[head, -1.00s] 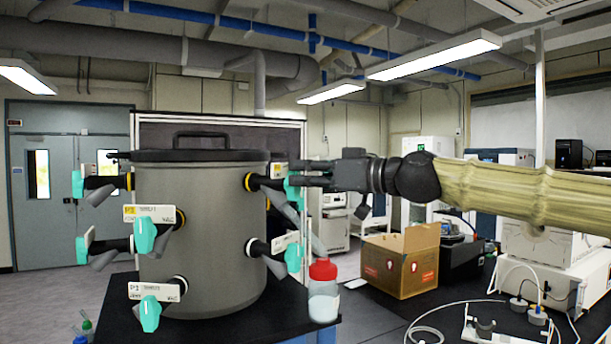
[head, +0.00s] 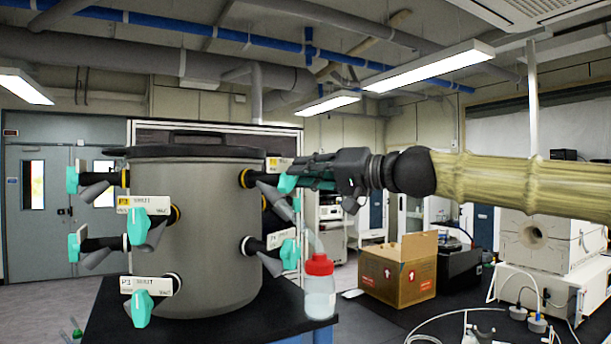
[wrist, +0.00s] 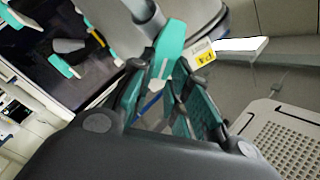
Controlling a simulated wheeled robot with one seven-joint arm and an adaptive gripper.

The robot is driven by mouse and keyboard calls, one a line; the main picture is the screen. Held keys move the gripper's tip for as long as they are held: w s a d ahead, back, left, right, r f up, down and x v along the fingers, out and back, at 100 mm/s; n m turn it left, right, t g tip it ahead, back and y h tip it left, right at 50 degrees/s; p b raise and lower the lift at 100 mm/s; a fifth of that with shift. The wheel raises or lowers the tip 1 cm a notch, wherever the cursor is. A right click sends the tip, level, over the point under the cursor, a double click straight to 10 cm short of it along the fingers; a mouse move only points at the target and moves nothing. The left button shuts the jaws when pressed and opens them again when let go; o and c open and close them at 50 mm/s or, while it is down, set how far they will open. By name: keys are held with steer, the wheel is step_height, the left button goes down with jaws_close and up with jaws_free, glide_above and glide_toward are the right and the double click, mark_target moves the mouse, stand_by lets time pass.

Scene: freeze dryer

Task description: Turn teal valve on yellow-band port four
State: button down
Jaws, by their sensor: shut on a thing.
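The grey drum (head: 205,215) carries several ports with teal valves. The upper right port has a yellow band (head: 243,178) and a label plate (head: 273,165). In the wrist view this label (wrist: 203,56) has a yellow patch that reads like P4. Its teal valve (head: 286,184) sits at my fingertips and looks tilted. It also shows in the wrist view (wrist: 168,48) between the fingers. My gripper (head: 298,176) is shut on this valve, reaching in from the right; in the wrist view its teal-padded fingers (wrist: 172,88) flank it. Part of the valve is hidden by the fingers.
Below is another teal valve (head: 289,254) on the right side, near a red-capped bottle (head: 320,290) on the black bench (head: 225,330). Several more teal valves, such as one (head: 138,226), are on the front and left. A cardboard box (head: 398,275) stands at right.

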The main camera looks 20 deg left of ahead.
steer(key=shift+a+f+m, duration=0.1)
steer(key=shift+f+m, duration=0.2)
steer(key=shift+m, duration=0.7)
steer(key=c, duration=1.6)
jaws_free()
steer(key=shift+o, duration=1.2)
steer(key=shift+a, duration=0.2)
steer(key=s+d, duration=0.1)
steer(key=d, duration=1.1)
steer(key=shift+s, duration=0.25)
